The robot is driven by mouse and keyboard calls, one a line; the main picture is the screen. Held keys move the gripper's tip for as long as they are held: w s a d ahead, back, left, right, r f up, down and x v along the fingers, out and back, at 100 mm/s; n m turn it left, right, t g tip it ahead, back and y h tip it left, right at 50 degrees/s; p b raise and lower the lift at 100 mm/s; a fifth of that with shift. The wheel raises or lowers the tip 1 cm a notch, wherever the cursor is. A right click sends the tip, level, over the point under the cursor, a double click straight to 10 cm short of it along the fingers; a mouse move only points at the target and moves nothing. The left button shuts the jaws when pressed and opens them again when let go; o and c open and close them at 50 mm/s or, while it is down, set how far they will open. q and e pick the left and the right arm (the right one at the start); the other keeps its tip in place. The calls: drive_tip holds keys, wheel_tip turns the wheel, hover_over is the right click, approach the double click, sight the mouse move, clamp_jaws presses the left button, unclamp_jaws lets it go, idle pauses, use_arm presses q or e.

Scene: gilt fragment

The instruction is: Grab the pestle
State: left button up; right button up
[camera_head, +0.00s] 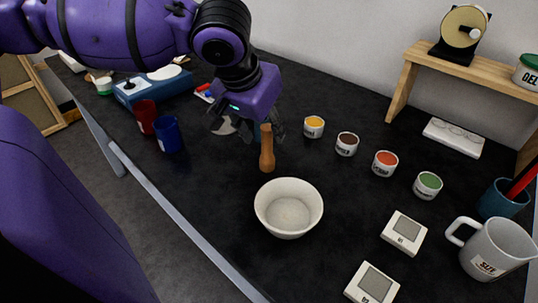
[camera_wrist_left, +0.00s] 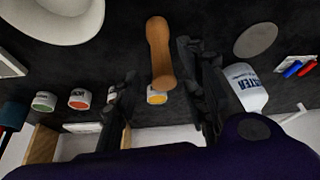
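The pestle (camera_head: 267,152) is a brown wooden piece that looks upright on the dark table, just behind the white bowl (camera_head: 288,205). In the left wrist view the pestle (camera_wrist_left: 160,50) has one end between the fingers of my left gripper (camera_wrist_left: 160,88). In the head view my left gripper (camera_head: 248,124) is at the pestle's upper end, reaching down from above. Contact cannot be made out. My right gripper is not in view.
Paint cups in yellow (camera_head: 314,126), brown (camera_head: 347,144), red (camera_head: 385,163) and green (camera_head: 427,185) stand right of the pestle. A white lettered bottle (camera_wrist_left: 245,88) is close beside one finger. Red (camera_head: 146,116) and blue (camera_head: 168,134) cups stand left. A mug (camera_head: 494,249) is front right.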

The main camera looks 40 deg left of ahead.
sight(268, 138)
use_arm(q)
drive_tip(key=b+x, duration=0.1)
drive_tip(key=x, duration=0.2)
drive_tip(key=shift+s+d+f+b, duration=0.1)
drive_tip(key=shift+s+f+b, duration=0.05)
drive_tip(key=shift+f+b, duration=0.15)
drive_tip(key=shift+w+f+b, duration=0.25)
drive_tip(key=shift+f+b, duration=0.05)
drive_tip(key=shift+b, duration=0.05)
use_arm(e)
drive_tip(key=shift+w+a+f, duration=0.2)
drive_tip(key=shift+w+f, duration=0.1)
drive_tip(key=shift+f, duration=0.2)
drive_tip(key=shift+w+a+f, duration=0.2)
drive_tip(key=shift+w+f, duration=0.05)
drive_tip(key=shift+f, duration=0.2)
use_arm(q)
drive_tip(key=shift+c, duration=0.5)
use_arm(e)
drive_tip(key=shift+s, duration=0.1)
use_arm(q)
clamp_jaws()
